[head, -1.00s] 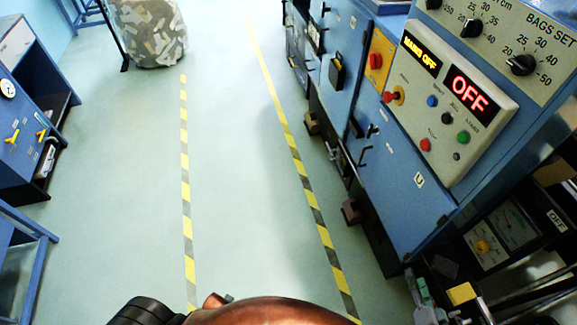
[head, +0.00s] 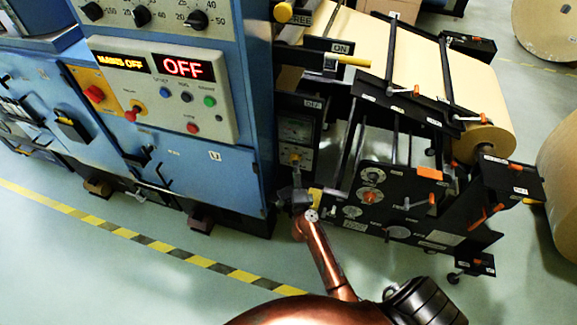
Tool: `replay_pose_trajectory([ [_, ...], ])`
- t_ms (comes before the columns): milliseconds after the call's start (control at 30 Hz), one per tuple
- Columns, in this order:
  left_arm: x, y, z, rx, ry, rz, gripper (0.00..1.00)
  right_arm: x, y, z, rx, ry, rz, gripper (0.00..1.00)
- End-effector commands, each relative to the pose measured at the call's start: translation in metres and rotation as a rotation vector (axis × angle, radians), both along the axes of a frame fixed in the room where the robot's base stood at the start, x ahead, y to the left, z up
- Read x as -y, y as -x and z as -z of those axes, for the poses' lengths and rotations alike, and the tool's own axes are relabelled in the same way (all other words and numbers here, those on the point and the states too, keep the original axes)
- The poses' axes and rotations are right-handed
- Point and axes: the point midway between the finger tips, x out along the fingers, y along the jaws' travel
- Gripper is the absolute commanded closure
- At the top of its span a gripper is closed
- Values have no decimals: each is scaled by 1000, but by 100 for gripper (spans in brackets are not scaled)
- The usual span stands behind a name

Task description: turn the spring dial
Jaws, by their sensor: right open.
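A small panel (head: 296,130) with a gauge stands between the blue cabinet and the roll stand, and a small yellow knob (head: 295,158) sits low on it. Several round dials, one of them pale (head: 372,174), are on the black side plate of the roll stand. I cannot read which one is the spring dial. My right gripper (head: 296,188) is open, just below the yellow knob, seemingly apart from it. Its fingers are small and dark, so contact is hard to judge. My left gripper is not in view.
A kraft roll (head: 484,143) lies in the black stand (head: 460,215). More rolls (head: 560,180) stand at the right. The floor (head: 60,260) at the lower left is clear, crossed by a striped line.

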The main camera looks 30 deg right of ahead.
Motion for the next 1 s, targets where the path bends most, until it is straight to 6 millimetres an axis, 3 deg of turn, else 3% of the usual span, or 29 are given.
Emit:
replay_pose_trajectory([
  [200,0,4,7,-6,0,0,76,13,-25,1,-1,2,-1,51],
  [600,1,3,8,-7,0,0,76,16,-31,0,0,1,-1,52],
  [1000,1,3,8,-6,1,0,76,16,-31,0,0,2,-1,80],
])
